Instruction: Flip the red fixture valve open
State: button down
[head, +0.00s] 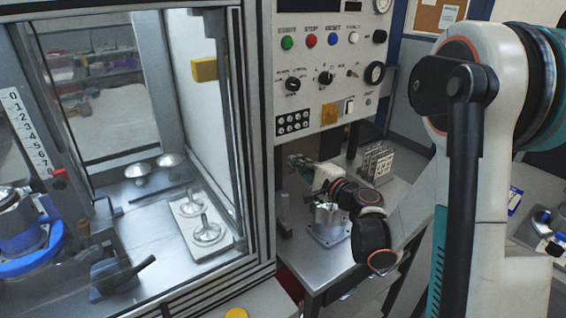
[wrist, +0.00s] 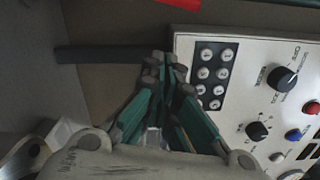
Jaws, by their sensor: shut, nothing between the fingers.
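My gripper (head: 295,160) is shut and empty, below the control panel and above the right-hand bench; in the wrist view (wrist: 165,62) its green fingers meet beside the panel's lower corner. A red strip (wrist: 188,3) is cut off by the wrist view's top edge, apart from the fingertips; I cannot tell whether it is the valve. A dark bar (wrist: 100,53) runs across the wrist view to behind the fingertips. In the head view, a small red piece (head: 58,172) is by the numbered scale at left. No clear red valve handle shows; my arm hides part of the bench.
The control panel (head: 312,75) with knobs and buttons stands just above the gripper. A machined housing (head: 330,216) sits below my wrist on the bench, with a metal rack (head: 376,162) behind it. The glazed enclosure's frame (head: 257,150) rises to the left.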

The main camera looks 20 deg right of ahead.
jog(key=a, duration=0.3)
jog(key=w+a+r+b, duration=0.1)
jog(key=shift+a, duration=0.25)
jog(key=shift+s+a+r+n, duration=0.1)
jog(key=shift+a+r+n, duration=0.15)
jog(key=shift+a+n, duration=0.15)
jog(key=shift+s+a+r+n, duration=0.1)
jog(key=shift+a+r+n, duration=0.15)
jog(key=shift+a, duration=0.2)
